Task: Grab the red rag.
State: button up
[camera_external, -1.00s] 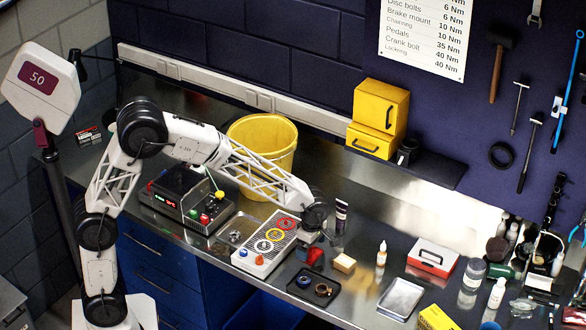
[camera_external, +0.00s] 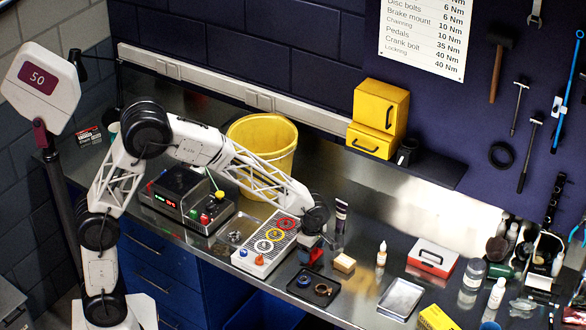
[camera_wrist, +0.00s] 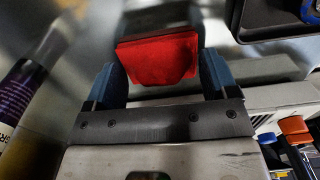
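The red rag (camera_external: 317,256) lies on the metal bench, just below my gripper (camera_external: 314,243) in the external view, which partly hides it. In the wrist view the red rag (camera_wrist: 158,62) shows as a folded red piece between the two blue-grey fingers of my gripper (camera_wrist: 159,70). The fingers are spread wide, one on each side of the rag. They look open, with no clear grip on it; contact at the sides cannot be made out.
A white panel with coloured rings (camera_external: 248,262) stands left of the rag. A black tray (camera_external: 300,293) lies in front, a tan block (camera_external: 344,263) to the right and a dark tube (camera_external: 341,212) behind. A yellow bucket (camera_external: 273,135) stands farther back.

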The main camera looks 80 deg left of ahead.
jog(key=shift+c, duration=0.8)
jog(key=shift+r, duration=5.05)
